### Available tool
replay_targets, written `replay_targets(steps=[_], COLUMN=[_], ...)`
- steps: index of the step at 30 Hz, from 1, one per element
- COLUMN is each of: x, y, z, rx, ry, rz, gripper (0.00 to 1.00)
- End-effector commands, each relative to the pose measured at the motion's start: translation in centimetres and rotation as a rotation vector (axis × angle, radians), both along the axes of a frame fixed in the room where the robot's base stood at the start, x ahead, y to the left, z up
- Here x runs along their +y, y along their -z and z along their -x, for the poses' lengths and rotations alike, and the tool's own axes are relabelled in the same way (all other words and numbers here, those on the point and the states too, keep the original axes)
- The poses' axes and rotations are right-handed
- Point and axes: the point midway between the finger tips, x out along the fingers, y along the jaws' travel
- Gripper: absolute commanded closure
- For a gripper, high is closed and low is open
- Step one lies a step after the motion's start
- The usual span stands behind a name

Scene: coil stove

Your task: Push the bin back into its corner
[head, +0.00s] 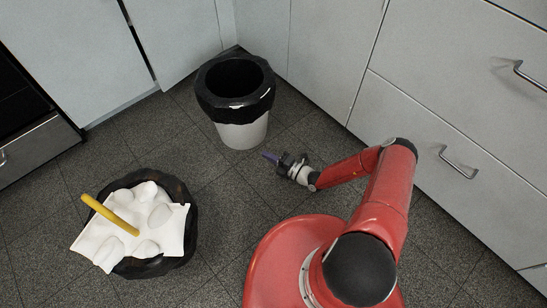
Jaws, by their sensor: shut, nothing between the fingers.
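The bin (241,135) is pale with a black liner folded over its rim, and its inside looks dark and empty. It stands upright on the floor just in front of the corner where the cabinet fronts meet. Its rear side and base are hidden, so I cannot tell how wide the gap to the cabinets is. My gripper (268,156) is low over the floor, at the bin's lower right and on its near side. Its purple fingertips are shut and empty, pointing left. They appear apart from the bin.
A black bag (178,190) stands at the lower left, filled with white crumpled waste and a yellow stick (110,214). Cabinet fronts (325,50) line the back and right. A dark oven (25,115) is at the left. Tiled floor (215,185) lies clear between bag and bin.

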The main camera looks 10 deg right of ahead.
Motion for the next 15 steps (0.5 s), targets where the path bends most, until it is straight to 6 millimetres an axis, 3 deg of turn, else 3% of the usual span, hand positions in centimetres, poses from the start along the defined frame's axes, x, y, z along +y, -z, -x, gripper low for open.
replay_targets(steps=[8, 15], x=[4.8, 4.9], y=[0.1, 0.1], z=[-3.6, -6.8], rx=[-0.001, -0.003], ry=[-0.004, -0.003], rz=[0.000, 0.002], gripper=[1.00, 1.00])
